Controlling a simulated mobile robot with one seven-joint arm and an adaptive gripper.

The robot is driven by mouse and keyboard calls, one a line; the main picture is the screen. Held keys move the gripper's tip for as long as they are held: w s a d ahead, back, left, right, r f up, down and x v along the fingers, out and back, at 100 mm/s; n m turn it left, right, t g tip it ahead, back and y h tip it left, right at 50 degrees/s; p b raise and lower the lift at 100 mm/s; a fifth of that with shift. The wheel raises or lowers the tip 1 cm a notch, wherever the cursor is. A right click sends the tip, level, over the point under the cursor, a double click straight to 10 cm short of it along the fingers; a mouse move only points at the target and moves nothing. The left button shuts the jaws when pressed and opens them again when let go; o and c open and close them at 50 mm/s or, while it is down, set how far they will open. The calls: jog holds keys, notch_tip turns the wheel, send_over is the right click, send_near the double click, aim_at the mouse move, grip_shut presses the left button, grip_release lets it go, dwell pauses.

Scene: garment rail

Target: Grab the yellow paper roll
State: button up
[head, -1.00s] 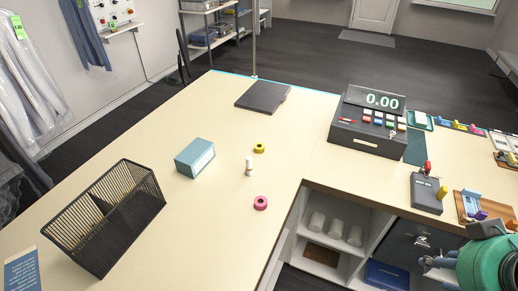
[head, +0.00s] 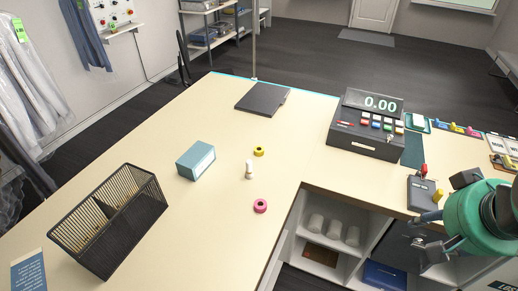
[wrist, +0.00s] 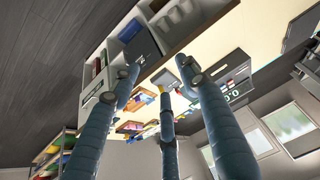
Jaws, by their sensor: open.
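The yellow paper roll (head: 259,151) is a small ring-shaped roll lying on the cream counter (head: 225,230), near the middle in the head view. A white upright piece (head: 249,170) stands just in front of it, and a pink roll (head: 260,206) lies nearer the front edge. My gripper (head: 425,232) is at the right of the head view, partly hidden behind my green wrist and well away from the roll. In the wrist view its blue fingers (wrist: 162,85) are spread with nothing between them. I cannot make out the yellow roll in the wrist view.
A blue-grey box (head: 196,160) and a black wire basket (head: 110,220) stand left of the rolls. A dark flat pad (head: 263,97) lies behind. A cash register (head: 368,125) and a card terminal (head: 422,193) stand right. Open shelves (head: 335,235) are below the counter.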

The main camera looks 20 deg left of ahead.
jog(key=w+a+r+n+p, duration=0.1)
jog(key=w+a+r+p, duration=0.2)
jog(key=w+a, duration=0.35)
jog(key=w+a+r+p, duration=0.2)
jog(key=w+a+p, duration=0.1)
jog(key=w, duration=0.6)
jog(key=w+a+f+n+g+p, duration=0.15)
jog(key=w+a+p, duration=0.45)
jog(key=w+a, duration=0.65)
jog(key=w+a+f+p, duration=0.2)
jog(key=a+f, duration=0.4)
jog(key=a, duration=0.4)
jog(key=w+a+f+n+p, duration=0.1)
jog(key=a+f+p, duration=0.4)
jog(key=a, duration=0.5)
jog(key=w+a+f+g+y+p, duration=0.1)
jog(key=w+a+f+p, duration=0.2)
jog(key=a+f, duration=0.5)
jog(key=a+p, duration=0.1)
jog(key=a, duration=0.1)
jog(key=shift+a+f, duration=0.25)
jog(key=shift+a, duration=0.1)
jog(key=shift+f+n, duration=0.1)
jog(key=shift+n, duration=0.15)
jog(key=p, duration=0.1)
send_over(259, 152)
jog(key=shift+f, duration=4)
jog(key=shift+f, duration=0.15)
